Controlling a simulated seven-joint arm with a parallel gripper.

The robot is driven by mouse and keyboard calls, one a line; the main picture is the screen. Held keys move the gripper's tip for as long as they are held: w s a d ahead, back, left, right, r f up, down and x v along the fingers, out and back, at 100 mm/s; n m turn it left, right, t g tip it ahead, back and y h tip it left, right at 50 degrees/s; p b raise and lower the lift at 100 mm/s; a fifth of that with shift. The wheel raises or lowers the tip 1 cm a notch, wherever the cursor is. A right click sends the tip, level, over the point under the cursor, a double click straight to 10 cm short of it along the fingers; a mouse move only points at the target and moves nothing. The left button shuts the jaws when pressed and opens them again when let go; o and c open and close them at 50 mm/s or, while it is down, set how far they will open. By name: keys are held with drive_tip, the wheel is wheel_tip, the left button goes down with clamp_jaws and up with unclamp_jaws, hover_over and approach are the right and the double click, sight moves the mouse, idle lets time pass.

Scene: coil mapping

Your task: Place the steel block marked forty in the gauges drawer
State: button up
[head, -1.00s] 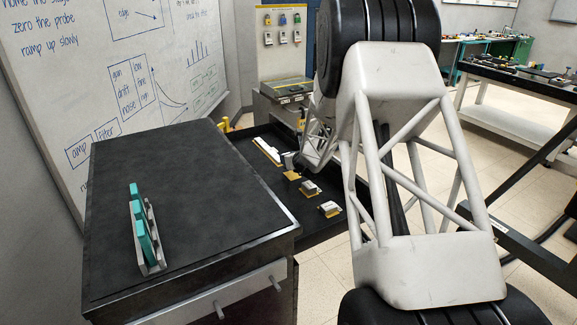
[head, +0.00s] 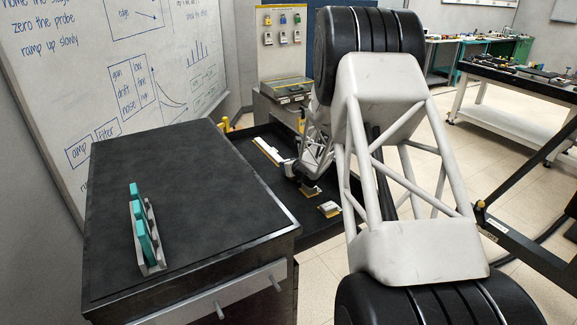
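An open dark drawer (head: 312,232) extends from the right side of the black-topped cabinet. Small blocks with yellowish bases lie in it: a near block (head: 329,209) with a pale top, and another block (head: 311,190) farther back. I cannot read any marks, so I cannot tell which is the steel block marked forty, or whether this is the gauges drawer. My gripper (head: 292,169) is small and far off, low over the drawer beside the farther block. Its fingers are too small and dark to show whether they are open or hold anything.
The cabinet top (head: 200,180) is clear except for a grey rack with teal pieces (head: 146,232). A long white strip (head: 267,151) lies at the drawer's back left. A whiteboard (head: 110,70) stands behind. My arm hides the drawer's right side.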

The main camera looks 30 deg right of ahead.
idle(0.3)
drive_tip(key=o, duration=1)
drive_tip(key=shift+f, duration=0.1)
drive_tip(key=shift+o, duration=0.2)
drive_tip(key=shift+r, duration=0.2)
drive_tip(key=shift+v, duration=6)
